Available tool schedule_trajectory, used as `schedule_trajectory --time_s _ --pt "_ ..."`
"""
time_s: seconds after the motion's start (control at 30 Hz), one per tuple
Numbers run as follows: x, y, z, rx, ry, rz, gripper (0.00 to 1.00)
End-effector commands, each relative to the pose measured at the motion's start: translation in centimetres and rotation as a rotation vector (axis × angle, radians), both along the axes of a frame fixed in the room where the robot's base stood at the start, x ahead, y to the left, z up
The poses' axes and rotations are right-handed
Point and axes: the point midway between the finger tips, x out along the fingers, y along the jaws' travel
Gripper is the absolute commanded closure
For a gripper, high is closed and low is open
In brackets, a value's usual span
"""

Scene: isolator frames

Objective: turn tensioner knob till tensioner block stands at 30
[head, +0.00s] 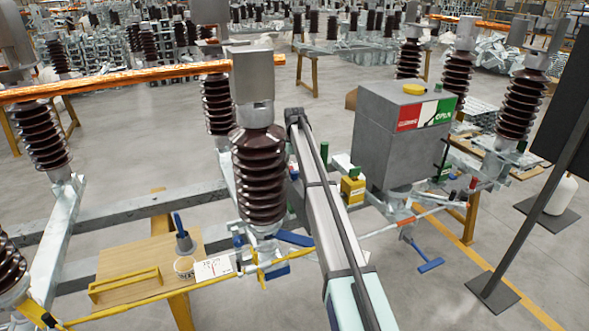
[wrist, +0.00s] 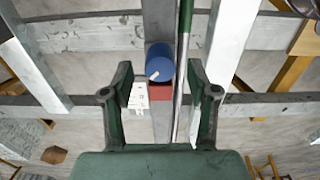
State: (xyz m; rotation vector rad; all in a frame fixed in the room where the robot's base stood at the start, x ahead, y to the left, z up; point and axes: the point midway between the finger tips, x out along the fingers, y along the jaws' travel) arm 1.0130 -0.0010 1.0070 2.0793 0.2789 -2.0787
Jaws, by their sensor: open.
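A blue round knob (wrist: 159,64) with a short white mark on its face shows in the wrist view, near the middle. A red block (wrist: 159,91) sits just below it in the picture, on a grey metal bar. A white plate with small dark marks (wrist: 138,97) lies left of the red block; its figures are too small to read. My gripper (wrist: 160,76) is open, with one dark green finger on each side of the knob and a visible gap on both sides. I cannot tell how far the fingertips are above the knob. In the head view I cannot make out the gripper, knob or block.
A green-ended rod (wrist: 185,20) runs close to the knob's right, near the right finger. Metal beams (wrist: 90,35) cross behind. In the head view, a brown ribbed insulator (head: 259,175) stands beside my arm, and a grey box (head: 400,135) stands to its right.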

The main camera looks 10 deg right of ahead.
Motion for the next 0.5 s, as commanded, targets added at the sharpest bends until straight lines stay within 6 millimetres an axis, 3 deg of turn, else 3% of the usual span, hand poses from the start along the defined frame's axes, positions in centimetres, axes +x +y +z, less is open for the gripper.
schedule_trajectory --time_s 0.2,0.5 --pt "0.0 0.0 -1.6 0.0 0.0 0.0 0.41" --pt "0.0 0.0 -1.8 0.0 0.0 0.0 0.41"
